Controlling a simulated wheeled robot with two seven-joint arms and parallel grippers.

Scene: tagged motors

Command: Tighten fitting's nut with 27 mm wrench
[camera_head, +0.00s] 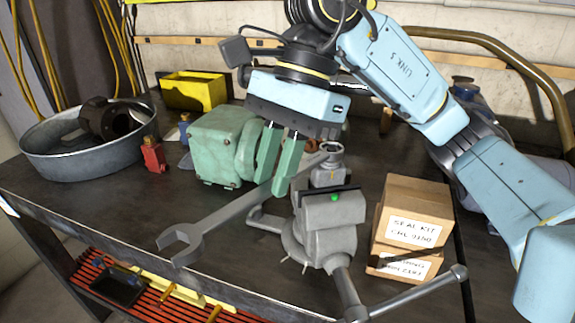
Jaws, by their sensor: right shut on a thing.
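A long grey wrench (228,211) has its open jaw at the lower left, over the bench's front edge. Its other end reaches up right to the fitting (329,172), which stands upright in the grey vise (333,219). The nut (331,149) is at the fitting's top. The wrench's far end is close beside it; I cannot tell whether it is around the nut. My right gripper (273,186), with green fingers, points down and is shut on the wrench's handle. The wrench's size marking cannot be read. My left gripper is not in view.
A green motor (215,145) stands behind the wrench. Two seal kit boxes (416,213) are stacked right of the vise, whose handle (405,303) sticks out front right. A metal basin (62,153), a red bottle (153,156) and a yellow bin (194,91) are at the left. The bench's left front is clear.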

